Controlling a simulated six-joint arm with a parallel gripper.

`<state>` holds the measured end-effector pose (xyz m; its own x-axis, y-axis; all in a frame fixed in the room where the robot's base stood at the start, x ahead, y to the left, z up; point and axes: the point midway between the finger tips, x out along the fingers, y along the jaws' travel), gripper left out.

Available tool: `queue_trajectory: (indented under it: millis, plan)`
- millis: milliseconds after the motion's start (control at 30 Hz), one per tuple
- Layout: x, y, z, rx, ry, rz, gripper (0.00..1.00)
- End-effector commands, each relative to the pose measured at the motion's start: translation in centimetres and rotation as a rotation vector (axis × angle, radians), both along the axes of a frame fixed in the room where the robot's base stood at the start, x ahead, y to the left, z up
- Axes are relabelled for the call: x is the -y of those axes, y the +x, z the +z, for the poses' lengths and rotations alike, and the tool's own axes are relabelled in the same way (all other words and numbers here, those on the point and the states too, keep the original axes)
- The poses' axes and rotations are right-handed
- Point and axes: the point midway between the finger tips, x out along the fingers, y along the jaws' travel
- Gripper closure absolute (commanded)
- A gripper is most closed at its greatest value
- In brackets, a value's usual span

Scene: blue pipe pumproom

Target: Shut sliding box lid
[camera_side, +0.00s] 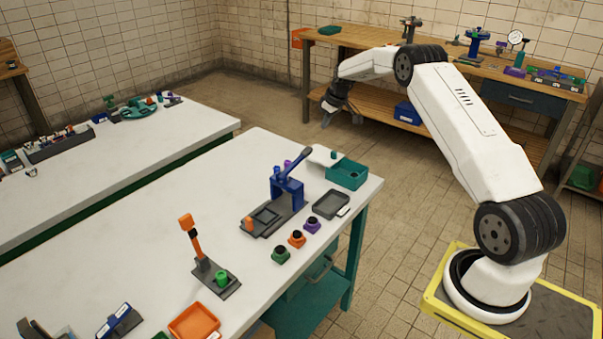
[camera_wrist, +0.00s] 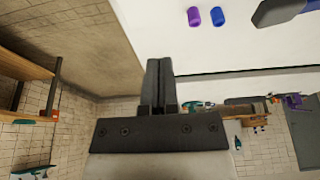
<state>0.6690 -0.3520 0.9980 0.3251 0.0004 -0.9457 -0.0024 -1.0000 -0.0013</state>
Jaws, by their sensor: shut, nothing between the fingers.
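The sliding box (camera_side: 347,176) is teal and stands at the far right corner of the white table in the side view. Its pale lid (camera_side: 322,155) lies slid out toward the left, with a small green knob (camera_side: 333,155) on it, and the box's inside shows open. My gripper (camera_side: 327,120) is beyond the table's far edge, above and behind the box, and apart from it. In the wrist view my gripper (camera_wrist: 159,62) is shut and empty. The box and lid are not seen in the wrist view.
A blue lever press (camera_side: 287,190) stands left of the box, with a dark tray (camera_side: 331,204) in front. Purple (camera_wrist: 194,16) and blue (camera_wrist: 218,16) cylinders show in the wrist view. An orange-handled lever (camera_side: 190,235) stands nearer the front. The table's left middle is clear.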

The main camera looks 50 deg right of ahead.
Motion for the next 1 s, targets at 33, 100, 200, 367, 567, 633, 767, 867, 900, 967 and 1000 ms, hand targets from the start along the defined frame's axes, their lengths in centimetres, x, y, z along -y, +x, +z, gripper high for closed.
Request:
queue_trajectory:
  millis: [33,100,200,367,567,633,767,867,900,967,1000]
  plan:
    - [0.5,0.0,-0.2,0.002,0.0,0.0,1.0]
    - [0.9,0.0,-0.3,0.005,-0.001,0.003,1.0]
    - [1.1,0.0,-0.3,0.006,-0.002,0.003,1.0]
    - [1.0,0.0,-0.4,0.006,-0.001,0.003,1.0]
    - [1.0,0.2,-1.1,0.005,0.0,0.003,1.0]
    - [1.0,0.4,-1.5,0.005,-0.001,0.004,1.0]
    - [0.9,0.8,-2.6,0.004,0.0,0.004,1.0]
    - [0.9,1.1,-3.6,0.004,0.0,0.003,1.0]
    - [0.9,1.3,-4.0,0.004,0.0,0.003,1.0]
    - [0.9,1.5,-4.6,0.004,0.0,0.003,1.0]
    - [0.9,1.6,-5.1,0.004,0.0,0.003,1.0]
